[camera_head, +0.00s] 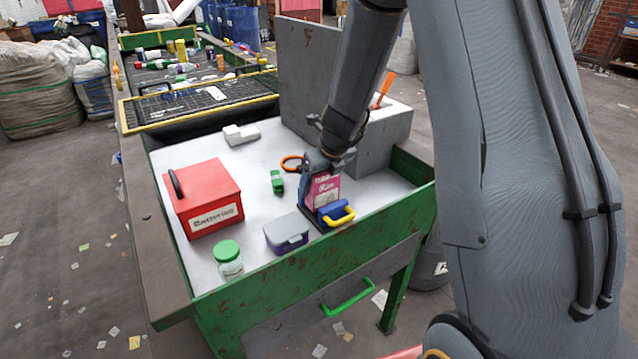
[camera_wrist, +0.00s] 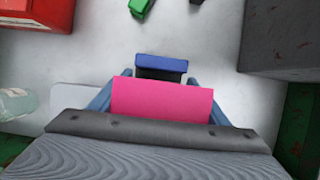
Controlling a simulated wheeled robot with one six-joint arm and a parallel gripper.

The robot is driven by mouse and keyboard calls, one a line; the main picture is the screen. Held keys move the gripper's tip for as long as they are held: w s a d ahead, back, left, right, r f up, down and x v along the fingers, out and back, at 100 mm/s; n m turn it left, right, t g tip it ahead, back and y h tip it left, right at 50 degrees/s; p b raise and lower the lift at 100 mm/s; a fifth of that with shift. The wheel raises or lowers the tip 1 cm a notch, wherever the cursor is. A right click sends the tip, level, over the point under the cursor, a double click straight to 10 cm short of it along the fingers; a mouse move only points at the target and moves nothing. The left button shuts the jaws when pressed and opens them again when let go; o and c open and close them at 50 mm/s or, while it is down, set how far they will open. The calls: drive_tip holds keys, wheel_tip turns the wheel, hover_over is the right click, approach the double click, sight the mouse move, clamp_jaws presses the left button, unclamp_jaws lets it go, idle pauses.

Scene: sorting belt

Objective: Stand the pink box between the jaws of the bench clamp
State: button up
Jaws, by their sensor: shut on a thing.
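The pink box (camera_head: 325,190) is upright, held in my gripper (camera_head: 322,172) by the table's front edge. Its pink end also shows in the wrist view (camera_wrist: 162,100), with a bluish finger at each side. The bench clamp (camera_head: 334,209), blue with a yellow handle, is right at the box's lower end. A blue jaw with a dark face (camera_wrist: 162,67) shows just beyond the box in the wrist view. The box's lower end is partly hidden behind the clamp's blue part, so I cannot tell whether it touches the clamp's base.
A grey-purple lidded container (camera_head: 286,234) and a green-lidded jar (camera_head: 228,258) stand left of the clamp. A red battery box (camera_head: 203,198) is farther left. A green object (camera_head: 277,182) and an orange ring (camera_head: 291,163) lie behind. A grey block (camera_head: 380,138) stands at right.

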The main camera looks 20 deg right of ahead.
drive_tip(key=shift+f+b, duration=0.35)
drive_tip(key=shift+f, duration=0.15)
drive_tip(key=o, duration=1)
drive_tip(key=shift+r, duration=0.1)
drive_tip(key=w+p+v, duration=0.1)
drive_tip(key=p+v, duration=0.1)
drive_tip(key=v, duration=1)
drive_tip(key=s+n+g, duration=0.1)
drive_tip(key=s+n, duration=1)
drive_tip(key=n, duration=0.5)
drive_tip(key=s+a+n+g+h, duration=0.1)
drive_tip(key=s+n, duration=0.9)
drive_tip(key=n, duration=0.6)
drive_tip(key=shift+s+a+f, duration=0.25)
drive_tip(key=shift+s, duration=0.1)
drive_tip(key=shift+f+b, duration=0.1)
drive_tip(key=shift+b, duration=0.3)
